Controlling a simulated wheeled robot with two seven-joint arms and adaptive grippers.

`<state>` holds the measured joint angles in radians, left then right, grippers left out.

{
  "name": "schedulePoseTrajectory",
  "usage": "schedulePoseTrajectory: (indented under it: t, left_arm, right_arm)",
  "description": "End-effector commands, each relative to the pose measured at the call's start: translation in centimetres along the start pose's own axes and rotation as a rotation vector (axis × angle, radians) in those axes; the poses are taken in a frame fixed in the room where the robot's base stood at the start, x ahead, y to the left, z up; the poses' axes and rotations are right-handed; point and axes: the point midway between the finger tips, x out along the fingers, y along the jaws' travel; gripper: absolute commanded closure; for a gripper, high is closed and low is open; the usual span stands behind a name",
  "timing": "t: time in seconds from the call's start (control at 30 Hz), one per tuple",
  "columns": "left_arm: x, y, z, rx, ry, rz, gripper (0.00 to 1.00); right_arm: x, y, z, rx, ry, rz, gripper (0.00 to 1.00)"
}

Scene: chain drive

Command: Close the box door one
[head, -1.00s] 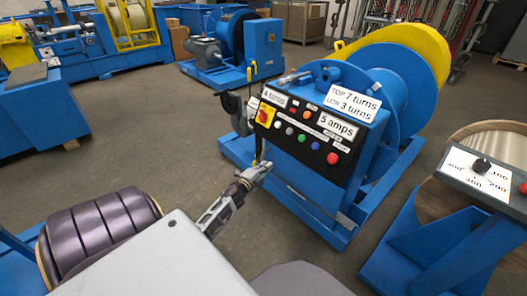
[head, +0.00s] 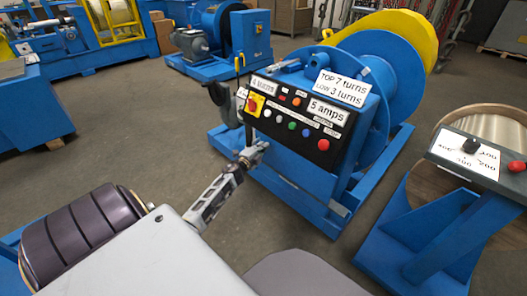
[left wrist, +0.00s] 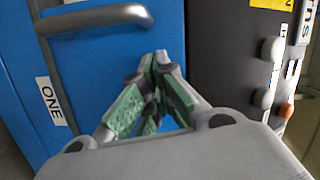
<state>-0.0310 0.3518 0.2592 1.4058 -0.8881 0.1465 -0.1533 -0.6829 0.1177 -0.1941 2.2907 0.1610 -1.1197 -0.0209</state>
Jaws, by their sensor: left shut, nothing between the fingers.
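The blue box door one (left wrist: 110,75) fills the left half of the left wrist view, with a white "ONE" label (left wrist: 52,101) and a grey bar handle (left wrist: 95,18) at its top. I cannot make the door out clearly in the head view. My left gripper (left wrist: 158,62) is shut and empty, its fingertips in front of the blue face, right of and below the handle. I cannot tell whether they touch it. In the head view my left gripper (head: 256,152) is by the lower left corner of the black control panel (head: 296,122). My right gripper is not in view.
The panel sits on a blue winding machine (head: 365,110) with a yellow guard. A control stand (head: 470,162) with knob and red button is at right. A dark ribbed roller (head: 80,235) is at lower left. Open floor (head: 140,120) lies left of the machine.

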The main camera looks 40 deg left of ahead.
Motion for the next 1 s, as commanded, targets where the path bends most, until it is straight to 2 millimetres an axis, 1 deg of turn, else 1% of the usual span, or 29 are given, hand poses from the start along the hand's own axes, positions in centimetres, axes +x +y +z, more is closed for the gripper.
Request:
schedulePoseTrajectory:
  t: [0.03, 0.1, 0.3, 0.8, 0.87, 1.0]
  left_arm:
    - [0.2, 0.1, 0.5, 0.001, 0.000, -0.001, 1.00]
    - [0.3, 0.2, 1.1, 0.000, 0.000, 0.000, 1.00]
    - [0.6, 0.1, 2.1, 0.000, 0.002, -0.001, 1.00]
    - [0.7, 0.0, 2.5, 0.000, 0.001, 0.000, 1.00]
    - [0.7, -0.1, 2.8, 0.000, 0.001, 0.000, 1.00]
    - [1.2, -0.3, 4.3, 0.002, 0.000, 0.000, 1.00]
  right_arm:
    - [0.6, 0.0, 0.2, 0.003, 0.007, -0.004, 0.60]
    - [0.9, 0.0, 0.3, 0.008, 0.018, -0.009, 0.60]
    - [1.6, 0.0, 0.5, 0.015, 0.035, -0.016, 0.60]
    - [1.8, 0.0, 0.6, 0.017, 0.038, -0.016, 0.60]
    - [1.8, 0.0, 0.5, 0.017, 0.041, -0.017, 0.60]
    - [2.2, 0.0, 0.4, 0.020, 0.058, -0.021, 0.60]
